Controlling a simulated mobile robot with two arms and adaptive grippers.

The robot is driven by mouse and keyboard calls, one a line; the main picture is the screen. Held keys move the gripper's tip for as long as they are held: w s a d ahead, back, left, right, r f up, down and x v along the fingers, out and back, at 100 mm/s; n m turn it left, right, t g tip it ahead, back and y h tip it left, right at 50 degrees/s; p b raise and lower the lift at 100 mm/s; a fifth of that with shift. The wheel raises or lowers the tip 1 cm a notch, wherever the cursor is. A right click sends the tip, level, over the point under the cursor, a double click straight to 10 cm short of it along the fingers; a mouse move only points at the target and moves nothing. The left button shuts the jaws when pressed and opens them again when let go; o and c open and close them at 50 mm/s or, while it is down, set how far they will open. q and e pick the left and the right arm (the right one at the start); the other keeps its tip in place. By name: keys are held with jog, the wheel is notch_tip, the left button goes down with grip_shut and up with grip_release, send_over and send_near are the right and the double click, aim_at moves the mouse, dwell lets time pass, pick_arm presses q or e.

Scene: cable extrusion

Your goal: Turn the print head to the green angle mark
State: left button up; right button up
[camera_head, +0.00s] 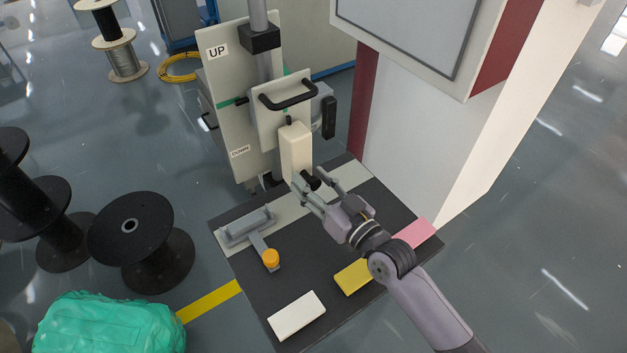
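The print head (282,105) is a pale plate with a black handle (287,95), mounted on a vertical column in front of a board lettered UP and DOWN. A cream block (296,148) hangs below the handle, with a short black end piece (311,181) at its bottom. A green mark (229,104) shows on the board left of the head; a small green bit also shows above the handle. My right gripper (307,176) is open at the block's lower end, its fingers on either side of the black piece. Contact cannot be told. My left gripper is not in view.
The dark table (225,243) holds a grey bracket with an orange knob (270,258) and white (297,316), yellow (353,276) and pink (415,232) blocks. A white cabinet with a screen (420,30) stands right. Black spools (133,229) stand on the floor left.

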jog(key=shift+o, duration=0.3)
notch_tip(320, 180, up, 10)
dwell(0.5)
jog(key=shift+f, duration=0.1)
dwell(0.3)
